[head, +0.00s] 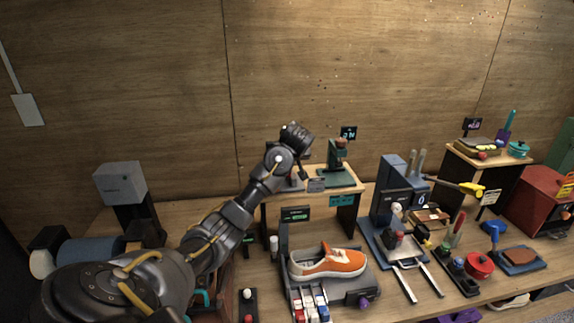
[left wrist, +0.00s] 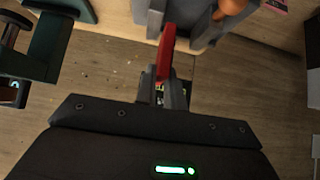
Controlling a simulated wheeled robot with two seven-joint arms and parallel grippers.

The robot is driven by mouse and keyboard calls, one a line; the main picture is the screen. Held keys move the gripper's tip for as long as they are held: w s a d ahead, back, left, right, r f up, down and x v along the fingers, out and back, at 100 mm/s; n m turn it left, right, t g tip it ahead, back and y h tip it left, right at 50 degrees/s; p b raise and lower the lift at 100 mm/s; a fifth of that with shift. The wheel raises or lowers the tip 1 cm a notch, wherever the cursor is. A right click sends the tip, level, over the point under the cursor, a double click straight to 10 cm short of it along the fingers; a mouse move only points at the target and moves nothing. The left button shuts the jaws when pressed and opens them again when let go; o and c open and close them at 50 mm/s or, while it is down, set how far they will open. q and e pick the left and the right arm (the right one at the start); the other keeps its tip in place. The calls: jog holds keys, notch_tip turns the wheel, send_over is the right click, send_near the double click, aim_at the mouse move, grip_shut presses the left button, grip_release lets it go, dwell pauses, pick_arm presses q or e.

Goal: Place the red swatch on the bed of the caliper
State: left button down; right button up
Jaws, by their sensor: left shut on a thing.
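My left gripper (left wrist: 170,98) is shut on the red swatch (left wrist: 166,50), a thin red plate held on edge between the fingertips. In the left wrist view the swatch's far end reaches up beside a grey device (left wrist: 152,18) with an orange rounded part; I cannot tell whether they touch. In the head view my left arm reaches over the small wooden shelf, and its wrist hides the fingertips and swatch. A green stand (head: 336,178) with a brown top stands on this shelf; I cannot tell for certain which device is the caliper. My right gripper is not in view.
Below the shelf, an orange sneaker (head: 328,262) lies on a grey machine. A blue-grey machine (head: 390,190) stands right of the shelf. The wooden wall is close behind.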

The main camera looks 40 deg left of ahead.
pick_arm(q)
jog(key=shift+s+a+f, duration=0.1)
jog(key=shift+a+f, duration=0.1)
jog(key=shift+f, duration=0.05)
jog(key=f+p, duration=0.2)
jog(key=shift+a+p, duration=0.1)
jog(key=shift+p, duration=0.25)
jog(key=shift+s+f, duration=0.1)
jog(key=shift+f, duration=0.5)
jog(key=c, duration=1.5)
grip_release()
